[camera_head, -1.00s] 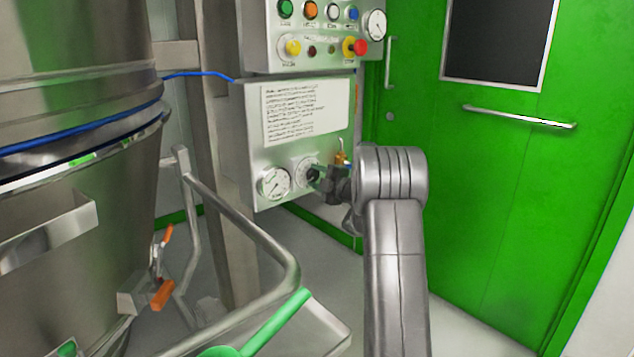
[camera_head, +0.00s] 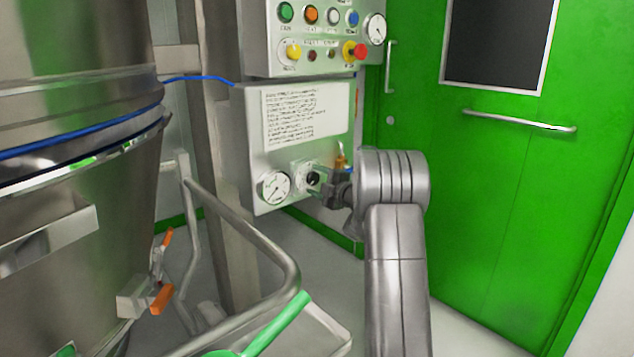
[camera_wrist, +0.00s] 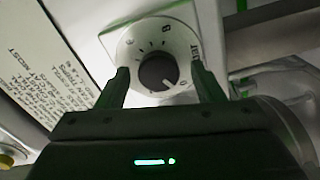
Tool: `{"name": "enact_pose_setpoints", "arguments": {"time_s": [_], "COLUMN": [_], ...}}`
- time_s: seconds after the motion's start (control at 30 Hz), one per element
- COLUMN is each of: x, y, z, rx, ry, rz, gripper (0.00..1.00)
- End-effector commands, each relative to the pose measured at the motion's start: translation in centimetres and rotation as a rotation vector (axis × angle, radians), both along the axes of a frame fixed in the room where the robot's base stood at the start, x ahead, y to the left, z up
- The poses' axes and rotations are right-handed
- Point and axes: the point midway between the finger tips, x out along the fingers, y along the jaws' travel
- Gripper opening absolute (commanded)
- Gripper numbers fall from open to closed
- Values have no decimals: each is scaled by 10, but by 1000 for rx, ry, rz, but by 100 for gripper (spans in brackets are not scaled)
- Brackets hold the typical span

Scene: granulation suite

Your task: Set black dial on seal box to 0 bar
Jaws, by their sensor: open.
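The seal box (camera_head: 254,133) is a grey metal cabinet with a printed label, below the button panel. Its black dial (camera_head: 313,178) sits on a round white scale plate at the lower front, right of a round gauge (camera_head: 274,187). My gripper (camera_wrist: 158,78) is open, one finger on each side of the dial, with gaps visible. In the head view my gripper (camera_head: 328,188) is at the dial, partly hidden by my wrist.
A brass fitting (camera_head: 341,160) is just right of the dial. The button panel (camera_head: 320,44) is above. A large steel vessel (camera_head: 70,230) and a bent metal rail (camera_head: 250,240) stand on the left. A green door (camera_head: 500,200) is at the right.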

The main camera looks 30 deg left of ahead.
Motion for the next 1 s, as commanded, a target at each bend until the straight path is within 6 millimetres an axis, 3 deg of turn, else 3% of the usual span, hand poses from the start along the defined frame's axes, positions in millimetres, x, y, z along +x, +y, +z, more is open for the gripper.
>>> {"name": "enact_pose_setpoints", "arguments": {"time_s": [0.17,0.4,0.6,0.8,1.0], "x": [-9,-30,-44,-51,-52], "y": [-24,-77,-110,-124,-125], "z": [3,4,2,1,0], "rx": [0,0,-1,0,0], "ry": [2,2,0,0,0], "rz": [-4,-4,-3,-1,0], "gripper": [61,61,61,61,61]}}
